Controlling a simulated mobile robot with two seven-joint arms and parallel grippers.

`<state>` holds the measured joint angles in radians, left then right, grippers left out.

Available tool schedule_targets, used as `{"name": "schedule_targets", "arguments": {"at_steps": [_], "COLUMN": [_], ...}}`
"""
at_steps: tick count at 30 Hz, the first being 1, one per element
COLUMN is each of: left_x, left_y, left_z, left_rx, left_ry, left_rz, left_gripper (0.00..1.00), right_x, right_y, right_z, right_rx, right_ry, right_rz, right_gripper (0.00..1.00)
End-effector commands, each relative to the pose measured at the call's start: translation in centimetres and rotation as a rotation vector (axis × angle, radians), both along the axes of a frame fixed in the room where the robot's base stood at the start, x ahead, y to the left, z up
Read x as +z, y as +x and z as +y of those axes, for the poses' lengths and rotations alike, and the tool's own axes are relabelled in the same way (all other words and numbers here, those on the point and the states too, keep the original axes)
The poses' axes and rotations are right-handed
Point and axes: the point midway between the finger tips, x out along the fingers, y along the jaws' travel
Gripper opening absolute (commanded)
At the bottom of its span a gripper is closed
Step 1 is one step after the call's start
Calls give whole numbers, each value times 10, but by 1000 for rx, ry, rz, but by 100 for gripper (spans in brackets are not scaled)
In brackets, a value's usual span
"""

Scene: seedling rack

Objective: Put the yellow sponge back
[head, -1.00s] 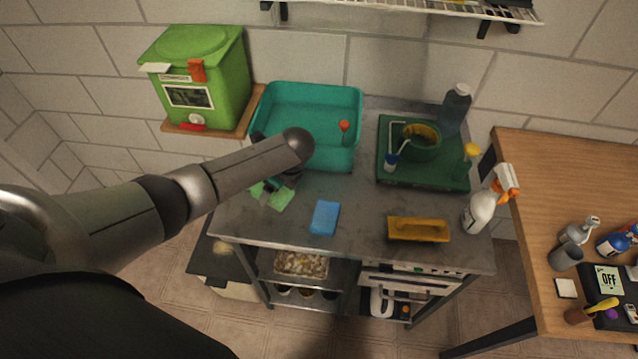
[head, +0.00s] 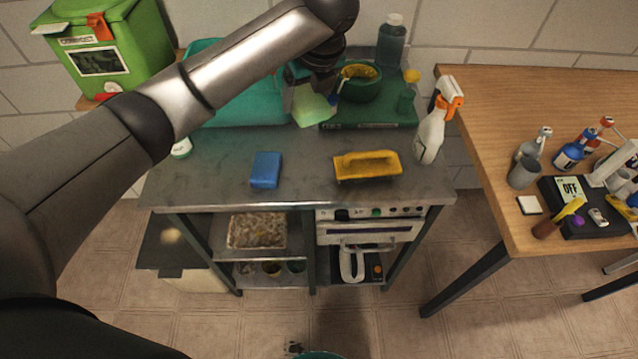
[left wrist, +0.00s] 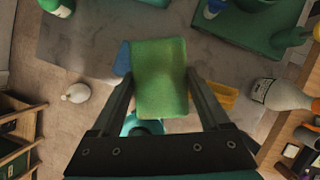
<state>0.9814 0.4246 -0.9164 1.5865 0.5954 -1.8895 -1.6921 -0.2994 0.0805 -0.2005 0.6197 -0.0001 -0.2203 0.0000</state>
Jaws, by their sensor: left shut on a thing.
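My left gripper (head: 316,84) is shut on a green sponge (head: 312,106), the only sponge in its fingers. In the head view it holds the sponge in front of the teal basin (head: 240,108) and the green tray (head: 385,125). In the left wrist view the green sponge (left wrist: 160,85) fills the space between the fingers. A blue sponge (head: 265,170) lies on the grey counter (head: 218,155). I see no plainly yellow sponge. My right gripper is not in view.
A white spray bottle with an orange head (head: 432,135) stands at the counter's right end. A green pot (head: 358,86) and a dark bottle (head: 391,45) stand at the back. A green box (head: 105,50) is at the left. The wooden table (head: 500,110) holds bottles and a cup.

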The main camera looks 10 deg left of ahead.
Motion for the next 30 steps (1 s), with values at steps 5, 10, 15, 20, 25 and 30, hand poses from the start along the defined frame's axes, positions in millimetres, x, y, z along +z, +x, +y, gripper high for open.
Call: {"name": "schedule_targets", "arguments": {"at_steps": [5, 10, 15, 20, 25, 30], "left_x": [-8, -51, -98, -134, -151, -164], "left_y": [-1, -2, -2, -2, -1, -1], "left_z": [-4, -4, -4, -4, -4, -4], "left_rx": [-31, -31, -29, -29, -30, -29], "left_ry": [0, 0, 1, 0, -1, -1], "left_rz": [3, 7, 4, 2, -2, 1], "left_gripper": [27, 27, 27, 27, 27, 27], "right_x": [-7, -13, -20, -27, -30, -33], "right_y": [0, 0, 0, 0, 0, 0], "right_z": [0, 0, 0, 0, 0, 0], "right_rx": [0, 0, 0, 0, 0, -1], "right_ry": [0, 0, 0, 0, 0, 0], "right_rz": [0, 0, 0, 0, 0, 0], "right_gripper": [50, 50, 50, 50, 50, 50]}}
